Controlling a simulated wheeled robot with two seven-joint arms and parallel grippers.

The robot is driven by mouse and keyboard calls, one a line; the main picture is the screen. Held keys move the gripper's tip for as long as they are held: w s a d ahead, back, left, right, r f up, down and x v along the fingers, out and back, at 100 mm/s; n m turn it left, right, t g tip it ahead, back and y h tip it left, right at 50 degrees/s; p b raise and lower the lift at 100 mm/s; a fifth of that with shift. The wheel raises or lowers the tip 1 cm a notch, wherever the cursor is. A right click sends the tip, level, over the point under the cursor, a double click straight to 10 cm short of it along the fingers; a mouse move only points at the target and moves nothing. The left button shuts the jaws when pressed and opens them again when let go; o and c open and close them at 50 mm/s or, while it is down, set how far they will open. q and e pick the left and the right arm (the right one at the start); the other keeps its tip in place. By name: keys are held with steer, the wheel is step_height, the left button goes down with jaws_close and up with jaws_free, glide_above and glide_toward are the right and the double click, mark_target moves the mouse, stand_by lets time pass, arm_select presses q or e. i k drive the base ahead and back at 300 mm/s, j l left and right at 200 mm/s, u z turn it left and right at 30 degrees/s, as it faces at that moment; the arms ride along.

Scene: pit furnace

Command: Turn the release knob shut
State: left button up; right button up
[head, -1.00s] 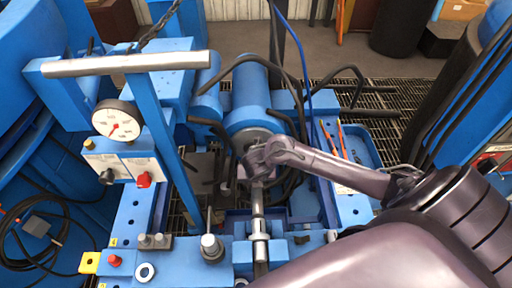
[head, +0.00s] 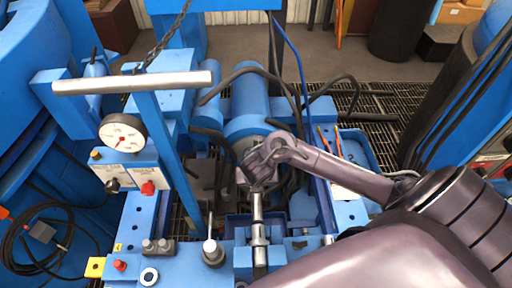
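I cannot tell for sure which part is the release knob. A black knob (head: 112,186) and a red knob (head: 148,188) sit on the white panel below the dial gauge (head: 122,133). My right gripper (head: 256,174) is in the middle of the head view, at the front end of the blue cylinder (head: 249,88), above the steel rod (head: 257,215). Its fingers point down, and what lies between them is hidden. Whether it touches anything is not clear. My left gripper is out of view.
A steel bar handle (head: 132,83) crosses the upper left. A lever with a round base (head: 213,251) stands at the front. Black hoses surround the cylinder. A blue tray (head: 355,150) with orange-handled tools lies at the right. A small red knob (head: 119,265) is at the front left.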

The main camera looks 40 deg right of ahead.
mark_target(148, 189)
steer(key=k, duration=1.5)
